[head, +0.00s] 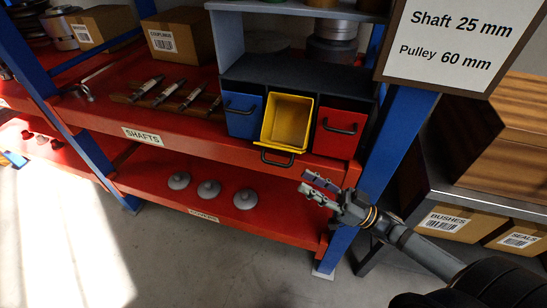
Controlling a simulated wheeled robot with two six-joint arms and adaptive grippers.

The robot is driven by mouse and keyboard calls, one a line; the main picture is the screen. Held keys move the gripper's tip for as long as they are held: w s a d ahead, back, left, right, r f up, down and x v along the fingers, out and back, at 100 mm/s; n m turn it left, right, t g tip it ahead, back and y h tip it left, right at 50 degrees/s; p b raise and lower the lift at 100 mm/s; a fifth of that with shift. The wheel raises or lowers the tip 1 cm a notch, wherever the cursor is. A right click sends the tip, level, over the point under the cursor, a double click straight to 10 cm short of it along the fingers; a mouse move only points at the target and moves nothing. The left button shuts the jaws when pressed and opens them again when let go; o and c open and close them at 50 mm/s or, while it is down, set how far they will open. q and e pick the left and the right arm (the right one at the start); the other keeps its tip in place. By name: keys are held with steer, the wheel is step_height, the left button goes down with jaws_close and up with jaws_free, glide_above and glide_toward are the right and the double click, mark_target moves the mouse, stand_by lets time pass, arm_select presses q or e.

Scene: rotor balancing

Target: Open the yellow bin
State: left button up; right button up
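The yellow bin (286,122) sits between the blue bin (243,115) and the red bin (338,132) in a dark bin unit on the shelf. It stands out from its neighbours and tips forward, with its empty-looking inside showing. Its dark handle (277,158) hangs at the front below its lower edge. My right gripper (313,187) is below and to the right of that handle, apart from it. Its two fingers are spread with nothing between them. My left gripper is not in view.
A red shelf (100,95) holds several shafts (170,93) and cardboard boxes. Grey covers (209,188) lie on the lower shelf. A blue post (398,135) stands right of the bins, below a white sign (455,40). Floor is clear in front.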

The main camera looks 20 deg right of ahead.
mark_target(276, 164)
steer(key=b+x, duration=0.2)
steer(key=x, duration=0.7)
steer(key=shift+w+d+b, duration=0.1)
steer(key=shift+b, duration=0.3)
steer(key=shift+w+a+r, duration=0.15)
steer(key=shift+w+a, duration=0.15)
steer(key=shift+a, duration=0.1)
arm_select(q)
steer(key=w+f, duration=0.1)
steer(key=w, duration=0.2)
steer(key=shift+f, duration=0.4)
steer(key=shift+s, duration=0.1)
arm_select(e)
jaws_close()
